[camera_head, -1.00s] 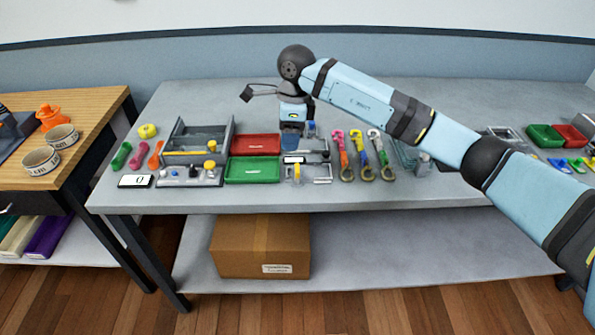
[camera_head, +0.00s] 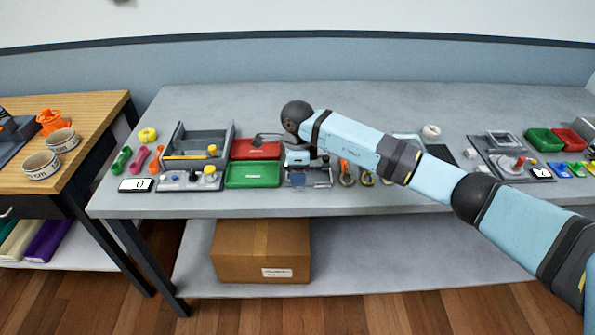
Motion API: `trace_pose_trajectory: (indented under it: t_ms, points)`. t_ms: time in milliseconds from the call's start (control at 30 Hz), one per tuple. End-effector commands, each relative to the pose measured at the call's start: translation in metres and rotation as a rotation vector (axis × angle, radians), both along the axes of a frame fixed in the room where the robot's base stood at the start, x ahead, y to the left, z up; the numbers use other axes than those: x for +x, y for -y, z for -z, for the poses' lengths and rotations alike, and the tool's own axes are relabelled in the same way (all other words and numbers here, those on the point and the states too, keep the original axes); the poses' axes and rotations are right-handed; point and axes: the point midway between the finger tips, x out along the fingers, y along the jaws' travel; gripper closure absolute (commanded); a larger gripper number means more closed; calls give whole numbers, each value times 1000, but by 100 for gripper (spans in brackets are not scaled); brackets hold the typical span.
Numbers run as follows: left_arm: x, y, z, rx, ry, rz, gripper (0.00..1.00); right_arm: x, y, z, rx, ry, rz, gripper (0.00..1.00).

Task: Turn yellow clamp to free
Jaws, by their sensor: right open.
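My right gripper (camera_head: 297,176) is open. It points down, low over the small grey fixture (camera_head: 322,180) in the middle of the table, beside the green tray. The yellow part that stood on this fixture is now hidden behind the gripper. I cannot tell whether the fingers touch it. Other yellow parts show at the left: a yellow knob (camera_head: 212,150) by the grey open box and a yellow knob (camera_head: 210,169) on the low grey panel. None of them can be told for sure to be the yellow clamp. My left gripper is not in view.
A red tray (camera_head: 256,149) and a green tray (camera_head: 253,174) lie left of the gripper. Hooks with rings (camera_head: 346,180) lie close to its right, partly under my forearm. A grey box (camera_head: 198,142) stands further left. The table's back strip is clear.

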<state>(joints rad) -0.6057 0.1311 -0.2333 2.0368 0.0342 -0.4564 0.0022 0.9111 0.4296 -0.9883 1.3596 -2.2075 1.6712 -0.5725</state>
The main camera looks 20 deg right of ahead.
Motion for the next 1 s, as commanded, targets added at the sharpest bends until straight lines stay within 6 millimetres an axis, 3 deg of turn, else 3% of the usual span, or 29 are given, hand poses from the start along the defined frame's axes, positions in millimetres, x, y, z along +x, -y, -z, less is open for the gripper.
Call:
trace_pose_trajectory:
  t_ms: [367,567,1000]
  points:
    - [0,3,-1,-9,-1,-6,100,0,0,6,1,0,0,49]
    - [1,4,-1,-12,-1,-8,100,0,0,5,1,0,0,95]
    - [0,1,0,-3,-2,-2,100,0,1,5,-2,2,79,96]
